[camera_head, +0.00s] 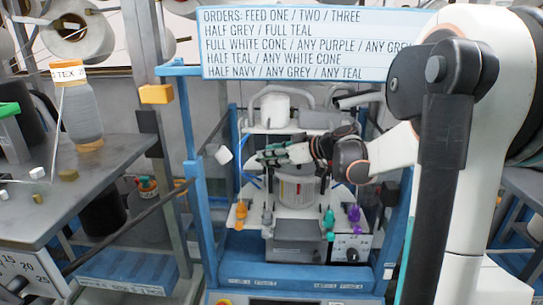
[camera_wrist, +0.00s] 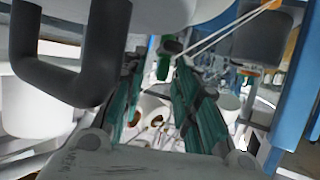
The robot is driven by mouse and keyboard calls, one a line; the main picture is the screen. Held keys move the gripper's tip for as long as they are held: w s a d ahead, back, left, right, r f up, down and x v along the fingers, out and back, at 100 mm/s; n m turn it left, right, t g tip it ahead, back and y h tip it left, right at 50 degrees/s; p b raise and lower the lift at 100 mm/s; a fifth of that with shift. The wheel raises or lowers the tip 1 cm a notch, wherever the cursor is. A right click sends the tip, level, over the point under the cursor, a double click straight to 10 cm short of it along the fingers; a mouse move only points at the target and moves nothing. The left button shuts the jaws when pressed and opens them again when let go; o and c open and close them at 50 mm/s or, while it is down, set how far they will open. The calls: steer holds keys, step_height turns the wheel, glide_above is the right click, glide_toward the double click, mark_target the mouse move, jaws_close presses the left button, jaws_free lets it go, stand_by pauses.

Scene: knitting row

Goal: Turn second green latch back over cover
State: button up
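My gripper (camera_head: 285,153) is in front of the knitting machine, just above its round cylinder housing (camera_head: 298,188), with its teal fingers pointing left. In the wrist view its two teal fingers (camera_wrist: 157,68) stand apart. A small green piece with a dark top (camera_wrist: 164,65) shows in the gap near the fingertips, maybe a green latch; I cannot tell whether they touch it. In the head view green parts (camera_head: 329,218) stand at the machine's front right. Which is the second green latch, and the cover's edge, I cannot make out.
Orange parts (camera_head: 240,211) stand front left on the machine and purple ones (camera_head: 353,213) front right. Blue frame posts (camera_head: 202,215) flank it. A dark curved handle (camera_wrist: 85,75) is close by at left in the wrist view. A grey bench (camera_head: 95,165) is at left.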

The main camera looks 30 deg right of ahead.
steer(key=v, duration=1.2)
